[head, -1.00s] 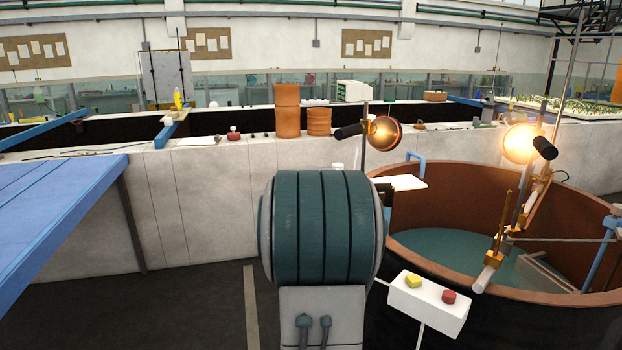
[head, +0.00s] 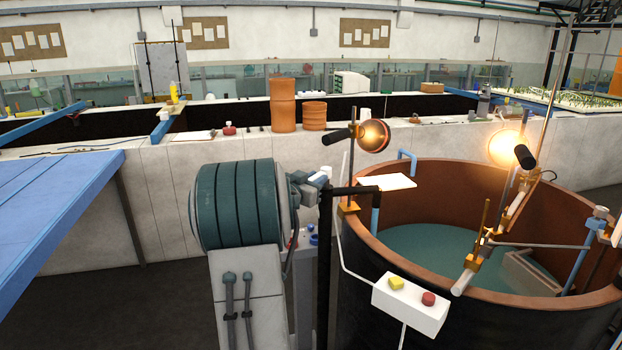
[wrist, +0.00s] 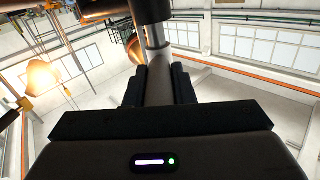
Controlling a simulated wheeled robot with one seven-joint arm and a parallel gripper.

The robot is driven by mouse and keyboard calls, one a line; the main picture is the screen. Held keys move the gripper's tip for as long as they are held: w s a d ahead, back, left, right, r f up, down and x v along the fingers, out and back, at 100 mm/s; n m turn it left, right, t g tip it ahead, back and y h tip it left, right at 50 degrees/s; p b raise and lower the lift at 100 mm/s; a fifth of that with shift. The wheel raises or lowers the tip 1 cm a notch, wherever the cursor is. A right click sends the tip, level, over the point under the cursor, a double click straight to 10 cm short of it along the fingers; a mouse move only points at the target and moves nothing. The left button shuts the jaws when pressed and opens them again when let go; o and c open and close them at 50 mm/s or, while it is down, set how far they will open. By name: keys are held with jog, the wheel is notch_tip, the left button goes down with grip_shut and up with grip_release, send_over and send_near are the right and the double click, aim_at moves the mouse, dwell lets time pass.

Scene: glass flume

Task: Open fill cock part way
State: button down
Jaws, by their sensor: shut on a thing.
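My gripper (wrist: 158,84) is shut on a pale grey bar in the wrist view, which I take for the fill cock's handle (wrist: 157,62). A dark finger sits on each side of it. The bar runs up to a metal collar and a dark part (wrist: 150,10) at the top edge. In the head view my gripper (head: 316,184) is small and partly hidden behind my own arm. It is at the upper left end of a black pipe (head: 324,255). The pipe rises beside the tank and bends right toward its rim. The cock's opening angle cannot be told.
The round brown tank (head: 450,180) holds greenish water. A white box (head: 410,305) with yellow and red buttons stands in front of it. Two glowing lamps (head: 373,135) and a white board (head: 386,182) are at the rim. A blue bench (head: 60,200) is at left.

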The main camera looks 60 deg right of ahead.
jog(key=c, duration=1.2)
grip_release()
jog(key=shift+c, duration=0.2)
jog(key=shift+a, duration=0.1)
jog(key=a+b, duration=0.2)
jog(key=a, duration=1.1)
jog(key=shift+a+b, duration=0.3)
jog(key=shift+b, duration=0.05)
